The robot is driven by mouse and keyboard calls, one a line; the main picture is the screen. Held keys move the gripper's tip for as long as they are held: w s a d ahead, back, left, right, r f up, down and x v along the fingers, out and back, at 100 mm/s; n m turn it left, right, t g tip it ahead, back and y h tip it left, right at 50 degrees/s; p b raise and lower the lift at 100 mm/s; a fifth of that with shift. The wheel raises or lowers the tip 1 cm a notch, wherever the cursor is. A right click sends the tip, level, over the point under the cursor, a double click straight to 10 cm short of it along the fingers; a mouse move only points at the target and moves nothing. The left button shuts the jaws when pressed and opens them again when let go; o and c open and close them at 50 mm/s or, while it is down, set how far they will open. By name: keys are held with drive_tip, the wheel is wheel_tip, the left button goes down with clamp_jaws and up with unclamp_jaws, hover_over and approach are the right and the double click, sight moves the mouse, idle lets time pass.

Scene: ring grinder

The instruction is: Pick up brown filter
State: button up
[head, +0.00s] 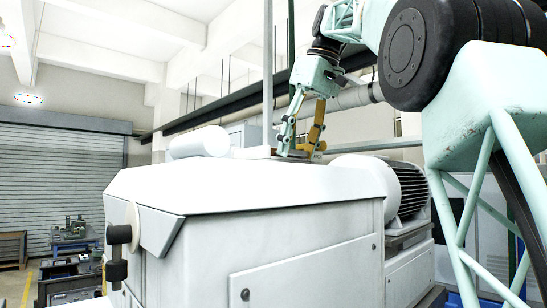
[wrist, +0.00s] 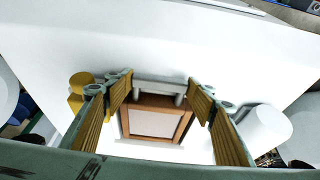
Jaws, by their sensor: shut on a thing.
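The brown filter (wrist: 155,124) is a flat square with a brown frame, a pale panel and a light grey bar handle at one edge. It shows in the wrist view between my fingers, over the white machine top. My gripper (wrist: 162,90) has its two yellow-brown padded fingertips at the two ends of the handle and is shut on it. In the head view my gripper (head: 301,153) reaches down to the machine top. I cannot tell whether the filter touches the surface.
The white machine housing (head: 250,191) fills the middle of the head view. A white cylinder (head: 199,142) lies on its top, left of my gripper. A finned motor (head: 408,188) is at the right. In the wrist view, a white cylinder (wrist: 265,127) is near the right finger.

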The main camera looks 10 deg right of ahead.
drive_tip(key=shift+r, duration=0.15)
drive_tip(key=shift+r+p, duration=0.8)
drive_tip(key=shift+r, duration=0.95)
drive_tip(key=shift+s+d+f, duration=0.1)
drive_tip(key=shift+d+f, duration=0.05)
drive_tip(key=shift+s+d+b, duration=0.2)
drive_tip(key=shift+s+d, duration=0.05)
drive_tip(key=shift+s, duration=0.25)
drive_tip(key=shift+s+d+b, duration=0.2)
drive_tip(key=shift+s+d, duration=0.05)
drive_tip(key=shift+s, duration=0.2)
drive_tip(key=s+d+b, duration=0.2)
drive_tip(key=s+d, duration=0.6)
drive_tip(key=s, duration=0.5)
drive_tip(key=shift+s+b, duration=0.15)
drive_tip(key=shift+b, duration=0.15)
drive_tip(key=o, duration=0.4)
drive_tip(key=shift+c, duration=0.2)
drive_tip(key=c, duration=0.7)
